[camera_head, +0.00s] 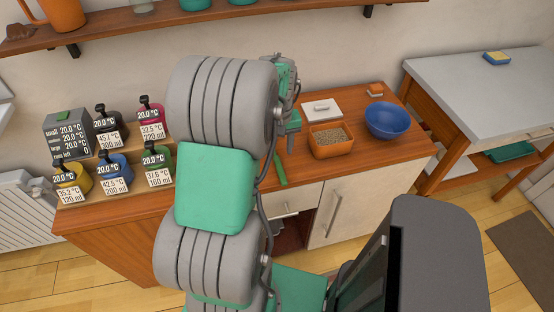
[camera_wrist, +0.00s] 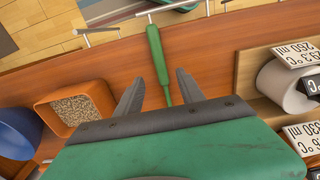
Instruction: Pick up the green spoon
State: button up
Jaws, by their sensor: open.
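The green spoon (camera_wrist: 156,52) lies on the wooden counter (camera_wrist: 205,48) in the wrist view, with one end at the counter's edge near a cabinet handle. In the head view part of the spoon (camera_head: 280,169) shows beside my arm, which hides the rest. My gripper (camera_wrist: 156,80) is open, with its two grey fingers apart and the spoon showing between them. The gap in height between fingers and spoon is hard to tell.
An orange box (camera_head: 331,150) of grainy brown stuff and a blue bowl (camera_head: 387,120) stand right of the spoon in the head view. A white square lidded item (camera_head: 322,109) lies behind. Several labelled jars (camera_head: 115,165) stand to the left. A shelf (camera_head: 130,28) runs above.

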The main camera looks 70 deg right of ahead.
aim_at(279, 164)
notch_tip(279, 164, down, 6)
jog(key=shift+a+f+p, duration=0.1)
jog(key=shift+f+p, duration=0.15)
jog(key=shift+p, duration=0.35)
jog(key=shift+c, duration=0.5)
jog(key=shift+w, duration=0.1)
grip_shut()
